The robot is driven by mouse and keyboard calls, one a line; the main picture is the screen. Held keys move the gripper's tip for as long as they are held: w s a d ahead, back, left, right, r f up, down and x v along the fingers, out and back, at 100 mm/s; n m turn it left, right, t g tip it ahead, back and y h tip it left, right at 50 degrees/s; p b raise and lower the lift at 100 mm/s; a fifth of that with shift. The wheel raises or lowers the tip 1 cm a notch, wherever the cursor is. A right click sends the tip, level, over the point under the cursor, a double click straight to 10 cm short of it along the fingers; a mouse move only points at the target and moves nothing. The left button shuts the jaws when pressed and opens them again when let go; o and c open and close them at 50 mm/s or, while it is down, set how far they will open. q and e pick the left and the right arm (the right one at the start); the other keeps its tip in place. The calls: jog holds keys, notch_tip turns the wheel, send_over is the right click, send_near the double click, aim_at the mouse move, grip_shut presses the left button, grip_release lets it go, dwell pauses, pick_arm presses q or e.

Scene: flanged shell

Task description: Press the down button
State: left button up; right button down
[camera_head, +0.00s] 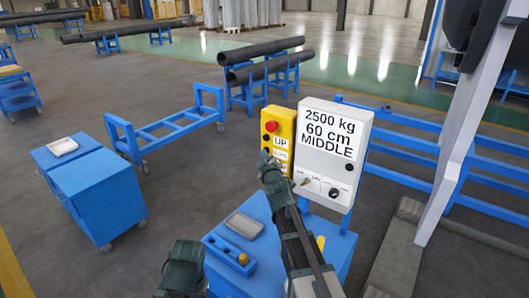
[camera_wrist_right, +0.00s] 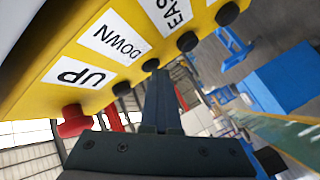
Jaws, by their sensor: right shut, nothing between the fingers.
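The yellow button box (camera_head: 279,116) hangs beside a white panel in the head view. In the right wrist view the box (camera_wrist_right: 45,85) shows a DOWN label (camera_wrist_right: 117,43) between the UP label (camera_wrist_right: 80,73) and a partly cut-off third label. A black button (camera_wrist_right: 151,65) lies beside the DOWN label. My right gripper (camera_head: 267,163) is shut and empty at the lower left of the box. In the wrist view its fingertips (camera_wrist_right: 160,76) are right at this black button; I cannot tell whether they touch. My left gripper (camera_head: 182,267) is low in the head view, its fingers unclear.
The white panel (camera_head: 346,120) reads "2500 kg 60 cm MIDDLE". A red button (camera_wrist_right: 72,121) and other black buttons (camera_wrist_right: 122,88) sit close to the fingers. Below are a blue cart (camera_head: 338,245) with a tray (camera_head: 243,226), and blue cabinets (camera_head: 112,187) at left.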

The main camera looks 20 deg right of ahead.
jog(key=shift+w+d+r, duration=0.2)
jog(key=shift+w+d, duration=0.25)
jog(key=shift+d, duration=0.15)
dwell(0.8)
jog(key=shift+s+a+f, duration=0.25)
jog(key=shift+s+a, duration=0.25)
jog(key=s+a, duration=0.3)
jog(key=a, duration=0.2)
jog(key=shift+s, duration=0.4)
dwell(0.5)
jog(key=shift+s, duration=0.1)
